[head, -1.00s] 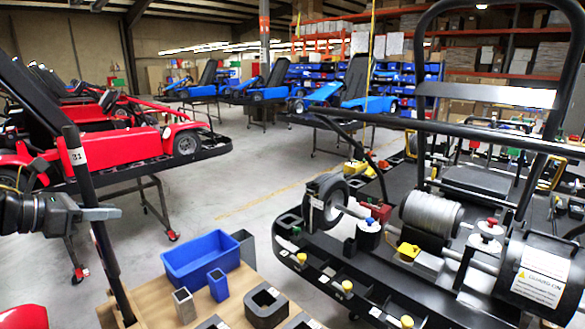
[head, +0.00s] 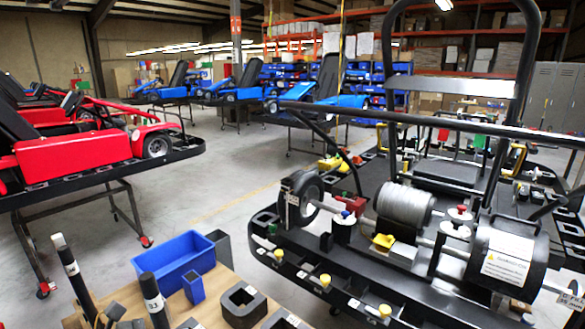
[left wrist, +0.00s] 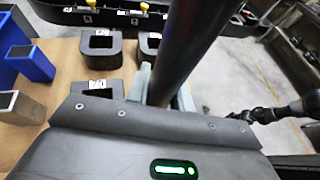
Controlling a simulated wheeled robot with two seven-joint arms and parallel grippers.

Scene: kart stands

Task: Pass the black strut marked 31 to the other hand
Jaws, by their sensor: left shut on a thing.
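The black strut marked 31 (head: 154,298) stands near upright at the bottom of the head view, its white label facing me and its lower part cut off by the frame edge. My left gripper (left wrist: 163,92) shows in the left wrist view, shut on the strut (left wrist: 190,45), which rises dark and slightly tilted between its fingers. In the head view I cannot make out this gripper. What appears to be my right gripper (left wrist: 242,116) reaches in from the right of the left wrist view, apart from the strut; its jaws are too small to read.
Another black strut (head: 68,262) with a pale top leans at the lower left. A blue bin (head: 165,268), a blue cup (head: 194,288) and grey blocks (head: 242,305) crowd the wooden table. The black kart stand (head: 330,268) is to the right. Grey floor (head: 215,205) is open behind.

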